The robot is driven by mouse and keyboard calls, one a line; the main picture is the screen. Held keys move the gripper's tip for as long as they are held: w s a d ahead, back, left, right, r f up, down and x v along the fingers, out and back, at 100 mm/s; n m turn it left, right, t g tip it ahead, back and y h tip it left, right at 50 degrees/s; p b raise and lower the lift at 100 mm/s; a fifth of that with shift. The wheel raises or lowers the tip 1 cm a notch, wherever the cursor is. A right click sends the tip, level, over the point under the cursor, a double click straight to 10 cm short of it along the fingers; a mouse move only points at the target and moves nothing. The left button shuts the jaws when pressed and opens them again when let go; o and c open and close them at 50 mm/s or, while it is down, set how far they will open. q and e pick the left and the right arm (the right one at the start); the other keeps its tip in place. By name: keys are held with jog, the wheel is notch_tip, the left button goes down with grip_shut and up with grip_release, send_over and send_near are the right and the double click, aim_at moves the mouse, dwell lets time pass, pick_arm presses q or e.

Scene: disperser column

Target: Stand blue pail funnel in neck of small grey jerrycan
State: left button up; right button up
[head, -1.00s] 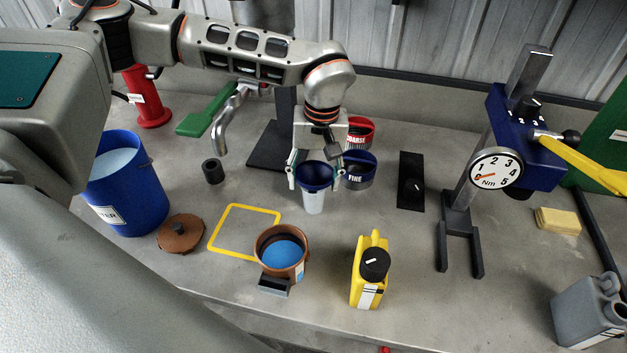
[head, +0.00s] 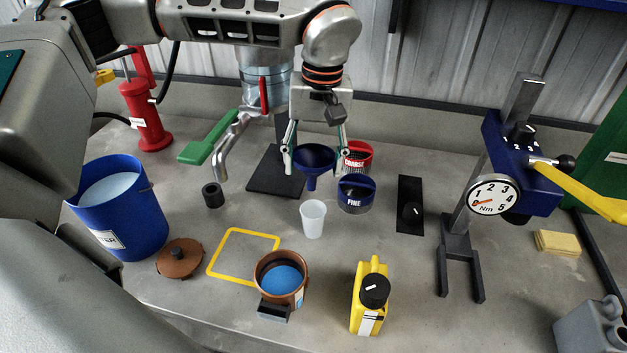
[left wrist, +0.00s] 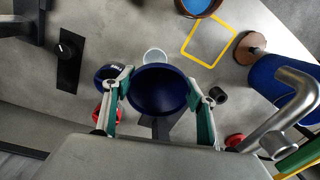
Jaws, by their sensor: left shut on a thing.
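The blue funnel (head: 314,160) is upright in my left gripper (head: 315,152), its spout pointing down above the table, behind and above a white cup (head: 313,218). In the left wrist view the funnel's wide mouth (left wrist: 160,90) sits between the two fingers of my left gripper (left wrist: 160,95), which are shut on its rim. The small grey jerrycan (head: 590,328) stands at the lower right of the head view, partly cut off by the frame edge. My right gripper is not in view.
Blue FINE (head: 356,197) and red COARSE (head: 359,157) containers stand just right of the funnel. A yellow jerrycan (head: 369,297), a brown pot (head: 281,280) and a torque gauge stand (head: 495,195) occupy the table. Bare table lies between the yellow jerrycan and the stand.

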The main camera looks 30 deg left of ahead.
pick_arm(q)
notch_tip(320, 180, up, 8)
jog(key=shift+f+p, duration=0.1)
jog(key=shift+p, duration=0.2)
jog(key=shift+r+p, duration=0.4)
jog(key=shift+r, duration=0.1)
notch_tip(320, 180, up, 2)
jog(key=p, duration=0.3)
notch_tip(320, 180, up, 4)
jog(key=p, duration=0.2)
send_over(314, 163)
jog(key=shift+s+r, duration=0.1)
jog(key=shift+r, duration=0.05)
